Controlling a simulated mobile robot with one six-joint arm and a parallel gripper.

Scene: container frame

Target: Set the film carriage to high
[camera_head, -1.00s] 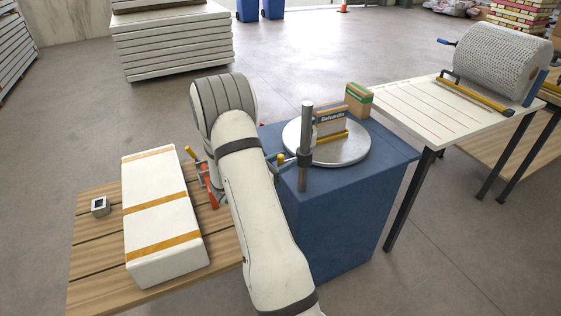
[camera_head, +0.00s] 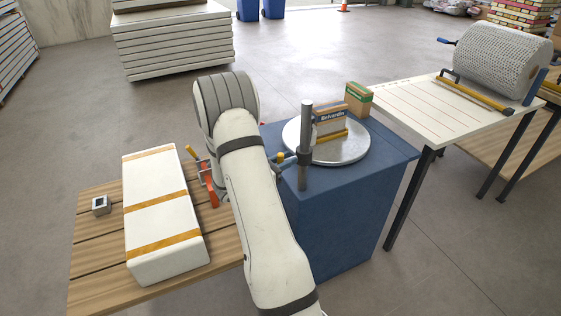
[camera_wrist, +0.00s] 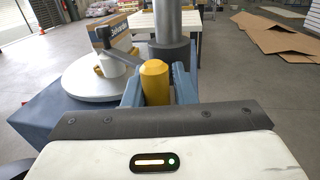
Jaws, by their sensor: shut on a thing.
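A grey upright post (camera_head: 307,125) stands at the front left edge of the turntable (camera_head: 350,152). The film carriage (camera_head: 303,156) is a dark collar around this post, low on it, at about the height of the turntable top. A yellow knob (camera_wrist: 155,82) sticks out from the carriage on its left side in the head view. My gripper (camera_wrist: 156,90) has its blue-grey fingers on both sides of the knob and is shut on it. A boxed load stands on the turntable.
A blue base cabinet (camera_head: 345,225) carries the turntable. A long white taped box (camera_head: 165,215) lies on the wooden table at left, with red-orange clamps (camera_head: 208,183) beside my arm. A white table (camera_head: 430,110) with a mesh roll stands right. The space above the carriage along the post looks clear.

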